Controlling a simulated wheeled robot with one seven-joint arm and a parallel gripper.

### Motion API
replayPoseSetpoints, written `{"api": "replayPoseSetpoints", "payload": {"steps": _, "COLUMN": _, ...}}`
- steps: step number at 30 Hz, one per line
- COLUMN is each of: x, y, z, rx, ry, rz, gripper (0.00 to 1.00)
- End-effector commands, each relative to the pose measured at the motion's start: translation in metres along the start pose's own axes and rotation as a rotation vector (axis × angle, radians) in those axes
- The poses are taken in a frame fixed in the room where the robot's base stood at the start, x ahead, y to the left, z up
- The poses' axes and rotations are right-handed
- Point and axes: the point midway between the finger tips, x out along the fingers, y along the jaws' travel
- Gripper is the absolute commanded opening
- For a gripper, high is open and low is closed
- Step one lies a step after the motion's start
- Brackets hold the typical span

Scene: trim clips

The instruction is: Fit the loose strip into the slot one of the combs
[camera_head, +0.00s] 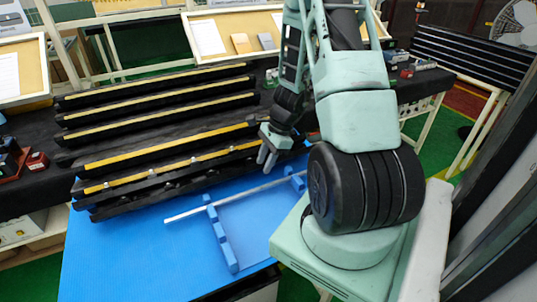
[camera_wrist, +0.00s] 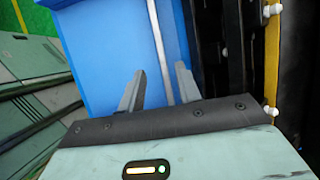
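The loose strip (camera_head: 235,197), a thin pale rod, lies slantwise over the blue table. It crosses the far end of one blue comb (camera_head: 222,238) and reaches a second blue comb (camera_head: 296,180) at its right end. I cannot tell whether it sits in a slot of either. My gripper (camera_head: 267,154) is above the table's far side, close to the strip's right half. In the wrist view my gripper (camera_wrist: 160,88) is open and empty, and the strip (camera_wrist: 160,40) shows between its fingers. The height gap is unclear. My arm hides part of the right comb's surroundings.
Several long black trim pieces with yellow strips (camera_head: 165,150) lie behind the blue table top (camera_head: 130,260), close to my gripper. Small clips line the nearest one. The table's front left is clear. Pin boards (camera_head: 235,35) stand at the back.

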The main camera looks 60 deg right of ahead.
Motion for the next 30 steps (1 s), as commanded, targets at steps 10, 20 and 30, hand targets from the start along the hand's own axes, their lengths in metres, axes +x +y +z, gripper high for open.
{"api": "replayPoseSetpoints", "payload": {"steps": 10, "x": -0.029, "y": 0.000, "z": 0.000, "rx": 0.000, "ry": 0.000, "rz": 0.001, "gripper": 0.34}}
{"api": "replayPoseSetpoints", "payload": {"steps": 20, "x": -0.028, "y": 0.011, "z": 0.098, "rx": -0.416, "ry": -0.007, "rz": 0.079, "gripper": 0.34}}
{"api": "replayPoseSetpoints", "payload": {"steps": 30, "x": -0.036, "y": 0.156, "z": 0.289, "rx": -1.668, "ry": -0.007, "rz": 0.318, "gripper": 0.34}}
